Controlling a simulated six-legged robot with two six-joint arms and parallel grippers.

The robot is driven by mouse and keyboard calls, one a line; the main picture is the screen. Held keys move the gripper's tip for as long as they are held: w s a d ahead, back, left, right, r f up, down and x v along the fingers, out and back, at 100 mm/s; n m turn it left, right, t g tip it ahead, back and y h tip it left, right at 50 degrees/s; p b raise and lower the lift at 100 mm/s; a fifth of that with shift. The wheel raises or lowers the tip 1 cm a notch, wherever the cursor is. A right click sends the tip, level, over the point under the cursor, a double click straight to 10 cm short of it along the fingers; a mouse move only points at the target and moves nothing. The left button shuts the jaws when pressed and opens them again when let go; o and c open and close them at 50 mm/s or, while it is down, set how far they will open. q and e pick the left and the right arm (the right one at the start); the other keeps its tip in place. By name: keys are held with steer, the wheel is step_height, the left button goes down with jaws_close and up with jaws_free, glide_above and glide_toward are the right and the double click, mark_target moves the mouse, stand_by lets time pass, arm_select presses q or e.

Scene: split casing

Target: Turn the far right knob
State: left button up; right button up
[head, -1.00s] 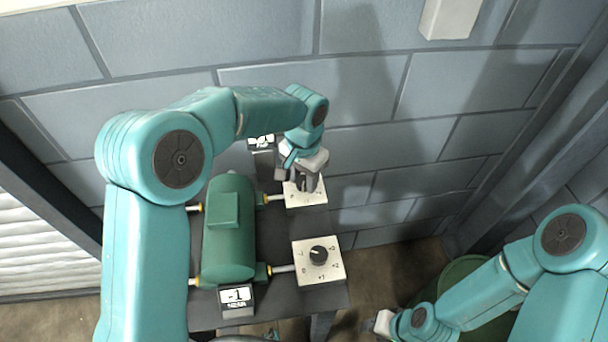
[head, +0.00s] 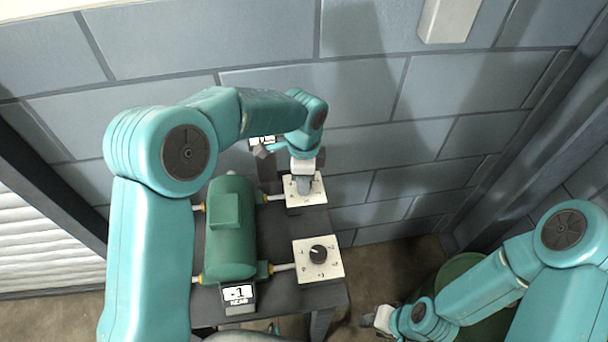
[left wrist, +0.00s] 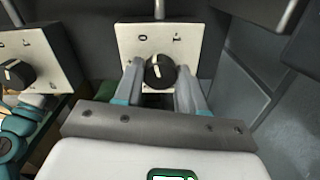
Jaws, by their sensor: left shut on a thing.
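The far right knob (left wrist: 160,72) is black with a white pointer line and sits on a white dial plate (head: 318,187). In the left wrist view it is between the two fingers of my left gripper (left wrist: 160,80), which is shut on it. In the head view my left gripper (head: 304,188) comes down over the far plate and hides the knob. My right gripper (head: 384,318) hangs low at the right, away from the table; its jaws are too small to judge.
A green motor casing (head: 230,240) stands on the dark table, with rods to the dial plates. The near right knob (head: 318,254) is on its own plate. A near display (head: 238,293) reads -1. A block wall (head: 400,150) stands close behind.

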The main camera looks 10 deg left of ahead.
arm_select(q)
steer(key=m+p, duration=0.1)
steer(key=m, duration=0.3)
steer(key=shift+w+r, duration=0.1)
steer(key=shift+r, duration=0.1)
steer(key=shift+m+p, duration=0.3)
steer(key=shift+m, duration=1.4)
steer(key=shift+w, duration=0.1)
steer(key=o, duration=1)
steer(key=shift+o, duration=0.4)
steer(key=shift+f, duration=0.1)
